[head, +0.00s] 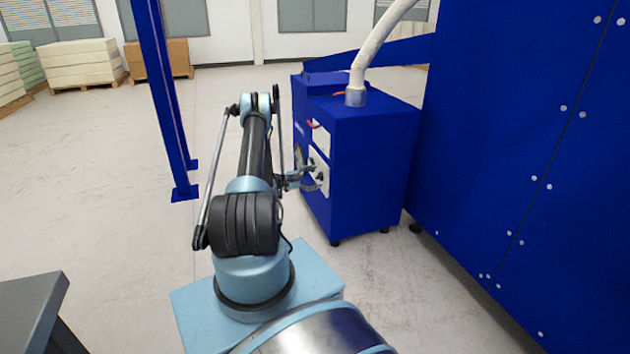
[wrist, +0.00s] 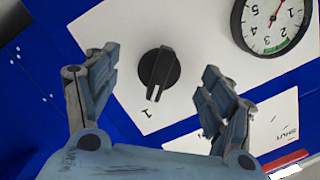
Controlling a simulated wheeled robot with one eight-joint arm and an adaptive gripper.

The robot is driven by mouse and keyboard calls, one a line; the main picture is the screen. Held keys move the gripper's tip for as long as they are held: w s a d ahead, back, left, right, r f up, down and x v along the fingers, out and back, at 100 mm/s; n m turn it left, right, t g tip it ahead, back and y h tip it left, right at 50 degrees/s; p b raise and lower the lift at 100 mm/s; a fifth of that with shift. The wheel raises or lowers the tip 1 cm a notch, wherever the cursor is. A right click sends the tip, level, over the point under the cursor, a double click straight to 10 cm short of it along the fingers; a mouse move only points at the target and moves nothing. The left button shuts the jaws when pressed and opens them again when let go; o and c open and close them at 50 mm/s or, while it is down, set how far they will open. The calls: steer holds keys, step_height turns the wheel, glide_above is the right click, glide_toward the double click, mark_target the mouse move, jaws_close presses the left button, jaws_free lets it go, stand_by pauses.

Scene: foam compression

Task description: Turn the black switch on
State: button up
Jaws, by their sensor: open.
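The black switch (wrist: 158,70) is a round rotary knob with a raised grip bar on a white panel. In the wrist view it sits between and a little beyond my gripper's fingertips. My gripper (wrist: 158,82) is open, with one finger on each side of the knob and a visible gap to each. The knob's bar points down toward a mark like a "1" on the panel. In the head view my gripper (head: 312,179) is at the blue machine's (head: 375,165) left face, by the white panel; the switch cannot be made out there.
A round pressure gauge (wrist: 272,22) is on the panel to the upper right. A red part (wrist: 287,160) shows at lower right. A white hose (head: 378,45) rises from the blue machine. A tall blue wall (head: 520,160) stands right; a blue post (head: 165,100) stands left.

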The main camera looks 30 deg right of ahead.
stand_by(0.4)
steer(key=w+a, duration=0.1)
steer(key=a, duration=0.5)
steer(key=shift+w+a, duration=0.3)
steer(key=shift+a, duration=0.1)
stand_by(0.3)
stand_by(0.4)
